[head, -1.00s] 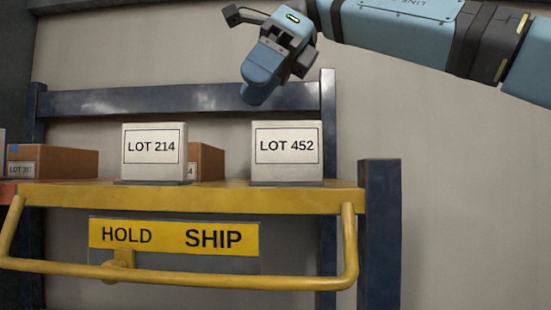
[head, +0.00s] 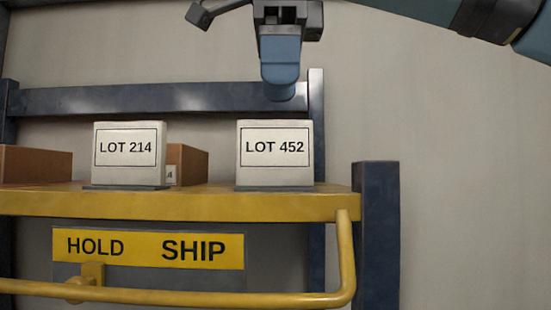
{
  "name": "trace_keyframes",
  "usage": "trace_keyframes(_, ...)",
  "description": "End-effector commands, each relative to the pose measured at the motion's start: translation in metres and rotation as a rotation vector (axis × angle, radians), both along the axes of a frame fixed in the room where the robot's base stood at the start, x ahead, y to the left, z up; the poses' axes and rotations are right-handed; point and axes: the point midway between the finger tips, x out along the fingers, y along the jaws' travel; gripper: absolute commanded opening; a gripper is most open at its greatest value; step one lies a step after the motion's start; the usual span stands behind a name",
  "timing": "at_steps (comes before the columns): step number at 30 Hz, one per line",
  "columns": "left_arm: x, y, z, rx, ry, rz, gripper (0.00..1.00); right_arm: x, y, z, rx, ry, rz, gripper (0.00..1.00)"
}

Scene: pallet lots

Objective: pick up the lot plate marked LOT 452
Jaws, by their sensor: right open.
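The white block-shaped plate marked LOT 452 (head: 275,168) stands upright in a dark base near the right end of the yellow shelf (head: 200,206). A similar plate marked LOT 214 (head: 126,170) stands to its left. My right gripper (head: 280,88) is above the LOT 452 plate, pointing down, with a visible gap between its blue fingertips and the plate's top. It is open, though the fingers overlap in this view. It holds nothing that I can see. My left gripper is not in view.
Brown boxes (head: 36,165) and (head: 188,162) sit behind the plates. A dark blue rail (head: 160,98) runs behind them, and a dark post (head: 377,230) stands at the right. A yellow bar (head: 220,299) and a HOLD / SHIP sign (head: 148,248) are in front, below the shelf.

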Motion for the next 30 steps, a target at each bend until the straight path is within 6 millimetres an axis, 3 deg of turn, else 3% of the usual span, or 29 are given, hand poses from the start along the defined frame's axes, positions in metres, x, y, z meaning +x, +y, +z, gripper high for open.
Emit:
trace_keyframes(1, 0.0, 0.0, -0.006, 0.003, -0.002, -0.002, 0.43, 0.001, 0.0, -0.013, -0.002, 0.004, 0.003, 0.47)
trace_keyframes(10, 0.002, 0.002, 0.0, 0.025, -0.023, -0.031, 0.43, 0.0, 0.001, -0.034, -0.001, 0.002, 0.001, 0.47)
trace_keyframes(18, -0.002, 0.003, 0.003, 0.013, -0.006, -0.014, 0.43, 0.001, 0.004, -0.071, -0.002, 0.0, -0.001, 0.47)
trace_keyframes(27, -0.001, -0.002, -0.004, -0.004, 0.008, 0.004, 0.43, 0.001, 0.004, -0.078, 0.0, 0.0, -0.001, 0.47)
trace_keyframes(30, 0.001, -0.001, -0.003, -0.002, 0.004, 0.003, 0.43, 0.001, 0.004, -0.078, 0.0, 0.0, -0.001, 0.26)
